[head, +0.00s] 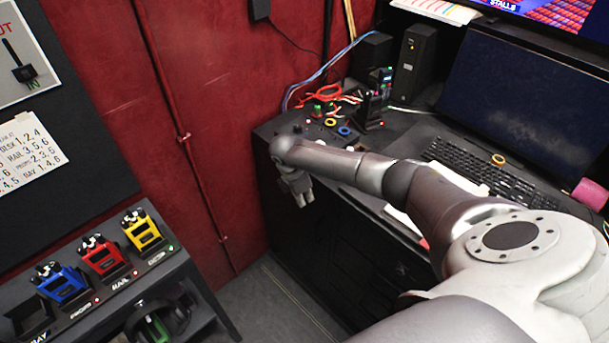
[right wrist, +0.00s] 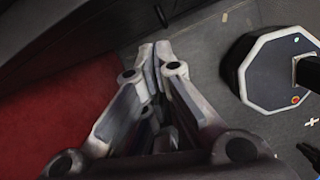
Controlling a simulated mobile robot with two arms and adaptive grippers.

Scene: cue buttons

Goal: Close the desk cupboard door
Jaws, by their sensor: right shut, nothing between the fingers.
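The desk (head: 421,133) stands right of centre in the head view, with a dark cupboard front (head: 335,246) below its top. The door's edges blend into the dark front, so I cannot tell how far open it is. My right arm reaches across the desk from the lower right. My right gripper (head: 300,200) points down beside the desk's left front corner; I cannot tell whether it touches the cupboard. In the right wrist view its fingers (right wrist: 155,50) are shut and empty, above the grey floor beside a dark surface (right wrist: 60,35). My left gripper is not in view.
A keyboard (head: 480,172), a monitor (head: 530,95), a black speaker box (head: 416,52) and loose cables crowd the desk top. A low dark shelf with blue, red and yellow (head: 141,231) devices stands at lower left. Grey floor (head: 275,300) lies clear between shelf and desk.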

